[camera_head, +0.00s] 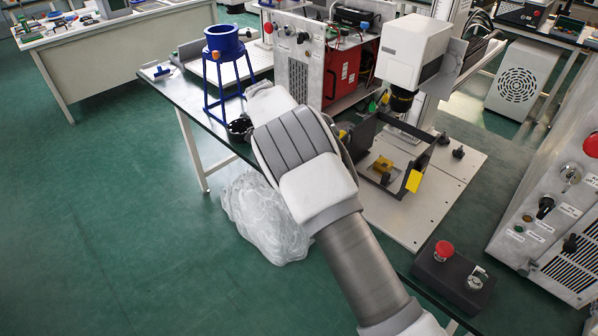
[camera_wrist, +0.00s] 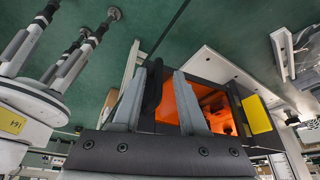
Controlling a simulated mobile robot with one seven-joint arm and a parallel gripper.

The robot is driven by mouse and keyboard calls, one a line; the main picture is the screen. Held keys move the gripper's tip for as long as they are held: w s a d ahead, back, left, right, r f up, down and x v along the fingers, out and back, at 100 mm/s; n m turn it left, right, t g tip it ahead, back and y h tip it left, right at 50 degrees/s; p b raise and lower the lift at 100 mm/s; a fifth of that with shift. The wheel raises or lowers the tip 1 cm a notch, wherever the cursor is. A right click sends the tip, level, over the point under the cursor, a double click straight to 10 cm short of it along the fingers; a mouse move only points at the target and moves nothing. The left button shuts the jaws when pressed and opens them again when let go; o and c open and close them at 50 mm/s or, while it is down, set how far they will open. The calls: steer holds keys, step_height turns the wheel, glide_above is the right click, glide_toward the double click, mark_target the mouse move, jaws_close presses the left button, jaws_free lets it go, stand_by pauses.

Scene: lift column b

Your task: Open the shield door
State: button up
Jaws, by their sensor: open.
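The dark-framed shield (camera_head: 420,160) stands under the white marking head in the head view, with a yellow tab (camera_head: 414,181) at its right corner. In the wrist view its dark frame (camera_wrist: 238,112) surrounds an orange panel (camera_wrist: 178,103), and the yellow tab (camera_wrist: 256,114) is to the right. My gripper (camera_wrist: 167,72) is open, its two grey fingers in front of the shield. A black, elongated, handle-like part (camera_wrist: 152,88) shows between the fingers, close to the left one; I cannot tell whether they touch. My gripper is hidden behind my arm in the head view.
The white marking head (camera_head: 413,50) hangs above the shield on a pale base plate (camera_head: 440,200). A blue stand (camera_head: 222,65) is at the table's left, a red stop button (camera_head: 444,249) at its front right. Clear plastic wrap (camera_head: 262,215) lies below. The green floor at left is free.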

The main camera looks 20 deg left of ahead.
steer(key=shift+a+r, duration=0.1)
steer(key=p+v, duration=0.9)
steer(key=v, duration=0.8)
steer(key=shift+r, duration=0.15)
